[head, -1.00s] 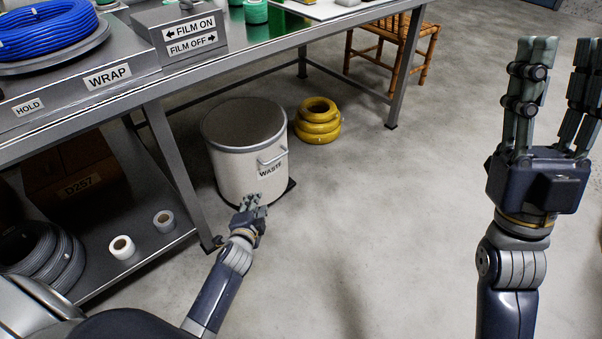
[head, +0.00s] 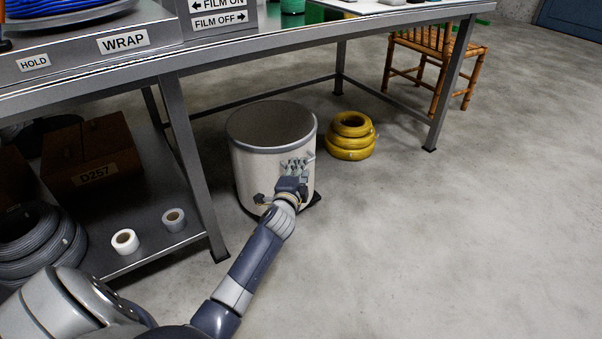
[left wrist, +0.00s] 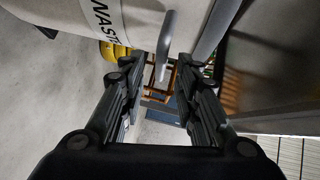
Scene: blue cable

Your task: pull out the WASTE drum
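The WASTE drum (head: 252,172) is a pale cylinder with a grey lid, standing upright on the floor under the bench, on a dark base (head: 313,200). My left gripper (head: 296,163) is in front of the drum's side and hides its label and most of its handle in the head view. In the left wrist view the WASTE label (left wrist: 114,16) and the grey bar handle (left wrist: 164,45) show. The left fingers (left wrist: 158,68) are open, one on each side of the handle's line; I cannot tell if they touch it. My right gripper is out of view.
The bench leg (head: 195,170) stands left of the drum. Yellow rings (head: 351,143) are stacked to its right. A lower shelf (head: 160,252) holds rolls, grey coils and a D257 box (head: 88,160). The floor (head: 430,250) in front and right is clear.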

